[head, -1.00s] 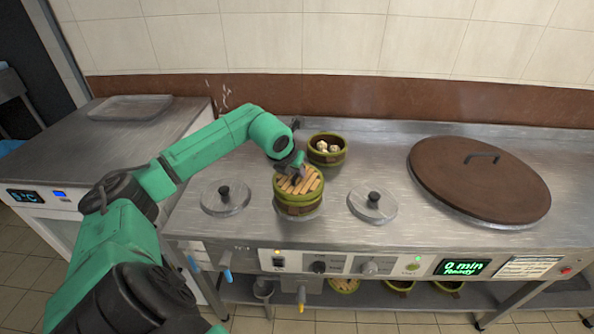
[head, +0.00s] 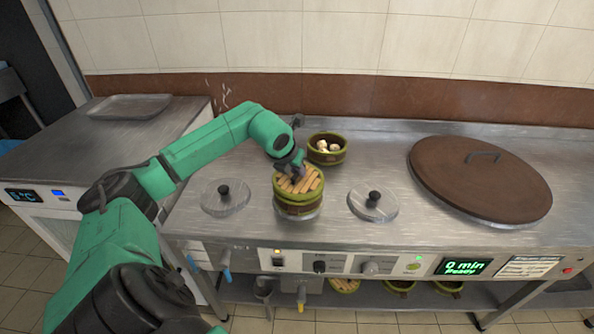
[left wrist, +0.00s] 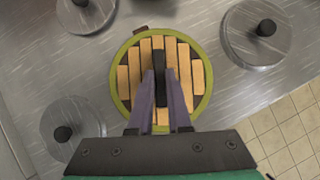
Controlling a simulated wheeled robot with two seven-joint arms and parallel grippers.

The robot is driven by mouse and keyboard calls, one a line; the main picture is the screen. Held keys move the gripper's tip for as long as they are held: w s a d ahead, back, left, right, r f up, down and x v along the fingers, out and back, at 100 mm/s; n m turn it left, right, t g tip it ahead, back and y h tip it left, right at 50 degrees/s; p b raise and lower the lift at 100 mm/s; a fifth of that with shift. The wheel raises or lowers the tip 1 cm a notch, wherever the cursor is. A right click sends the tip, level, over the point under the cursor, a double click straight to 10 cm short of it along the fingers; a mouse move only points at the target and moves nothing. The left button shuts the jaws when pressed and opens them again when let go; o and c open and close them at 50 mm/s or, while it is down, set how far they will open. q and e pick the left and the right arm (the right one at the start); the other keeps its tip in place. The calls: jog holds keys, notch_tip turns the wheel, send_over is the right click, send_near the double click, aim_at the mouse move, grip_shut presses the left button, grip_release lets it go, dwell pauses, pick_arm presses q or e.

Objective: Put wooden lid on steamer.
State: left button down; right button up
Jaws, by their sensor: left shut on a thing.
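The round wooden lid (head: 308,184), with light slats inside a green rim, lies level at the top of a green and brown steamer (head: 298,208) in the head view. I cannot tell whether a small gap is left between them. My left gripper (head: 298,171) comes down over the lid from above. In the left wrist view, the gripper (left wrist: 161,88) is shut on the dark handle bar across the middle of the lid (left wrist: 197,78). The lid hides the steamer's inside there. My right gripper is in neither view.
An open steamer with pale buns (head: 326,149) stands just behind. Metal lids lie to the left (head: 225,197) and right (head: 373,204). A large brown lid (head: 480,182) covers the right side of the counter. An empty tray (head: 130,107) lies on the left counter.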

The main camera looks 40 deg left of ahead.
pick_arm(q)
jog(key=shift+f+b, duration=0.5)
jog(key=c, duration=1.1)
grip_release()
jog(key=shift+c, duration=0.2)
jog(key=shift+r, duration=0.1)
jog(key=shift+v, duration=1.2)
jog(key=shift+b+v, duration=0.75)
jog(key=shift+v, duration=0.45)
jog(key=b+v, duration=0.4)
jog(key=v, duration=0.2)
